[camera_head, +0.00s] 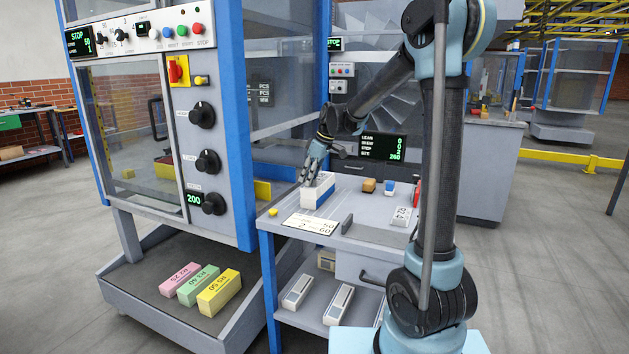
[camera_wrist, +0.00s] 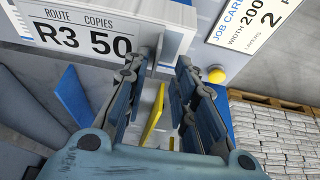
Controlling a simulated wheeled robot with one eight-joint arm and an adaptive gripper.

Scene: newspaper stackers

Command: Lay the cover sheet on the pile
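A white plate printed "ROUTE COPIES R3 50" (camera_wrist: 85,35) is just beyond the left finger. A yellow strip (camera_wrist: 153,115) shows between the fingers, apparently farther off. Whether the fingers touch the white box cannot be told. I cannot identify the pile with certainty; the stacker window (camera_head: 125,110) shows only small red and yellow parts.
The side table (camera_head: 290,222) bears a job card (camera_head: 311,223), a yellow button (camera_head: 273,212), and small orange, blue and red items at right. Pink, green and yellow blocks (camera_head: 219,292) lie on the low deck. The blue-framed stacker (camera_head: 235,120) stands close left of my gripper.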

